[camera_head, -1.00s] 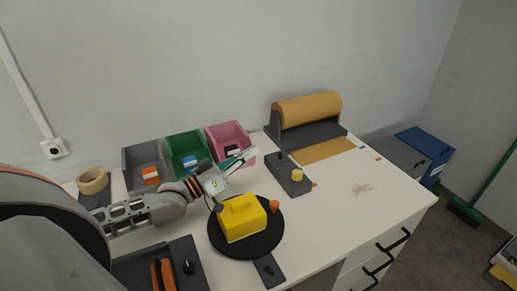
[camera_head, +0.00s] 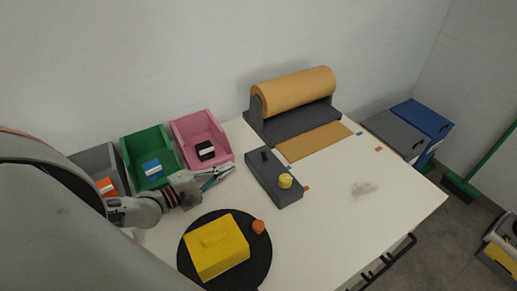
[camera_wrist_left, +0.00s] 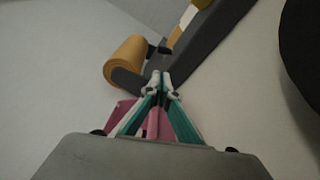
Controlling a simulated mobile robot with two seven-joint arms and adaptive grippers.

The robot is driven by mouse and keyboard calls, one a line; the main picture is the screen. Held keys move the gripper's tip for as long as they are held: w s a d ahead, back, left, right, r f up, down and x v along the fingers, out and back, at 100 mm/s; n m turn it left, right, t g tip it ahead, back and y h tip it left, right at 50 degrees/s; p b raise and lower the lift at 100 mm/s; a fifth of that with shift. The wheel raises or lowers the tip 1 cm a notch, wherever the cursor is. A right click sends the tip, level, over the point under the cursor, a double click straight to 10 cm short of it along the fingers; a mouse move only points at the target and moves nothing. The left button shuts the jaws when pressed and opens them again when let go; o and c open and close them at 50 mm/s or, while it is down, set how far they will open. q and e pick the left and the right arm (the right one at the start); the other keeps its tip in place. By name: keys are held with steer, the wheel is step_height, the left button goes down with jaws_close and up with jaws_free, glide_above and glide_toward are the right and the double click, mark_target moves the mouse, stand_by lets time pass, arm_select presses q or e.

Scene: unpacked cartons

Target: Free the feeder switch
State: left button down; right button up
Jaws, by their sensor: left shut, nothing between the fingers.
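My right gripper is out of view.
A yellow block (camera_head: 217,247) with a handle sits on a black disc (camera_head: 262,262) with an orange knob (camera_head: 258,227). Pink (camera_head: 190,130), green (camera_head: 133,150) and grey bins line the wall. A brown paper roll (camera_head: 295,90) stands behind.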

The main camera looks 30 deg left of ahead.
mark_target(252, 159)
arm_select(q)
steer(key=shift+s+d+r, duration=0.1)
steer(key=shift+s, duration=0.1)
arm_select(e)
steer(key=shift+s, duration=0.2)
arm_select(q)
steer(key=x, duration=1)
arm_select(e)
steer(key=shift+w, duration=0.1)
arm_select(q)
steer(key=shift+w, duration=0.1)
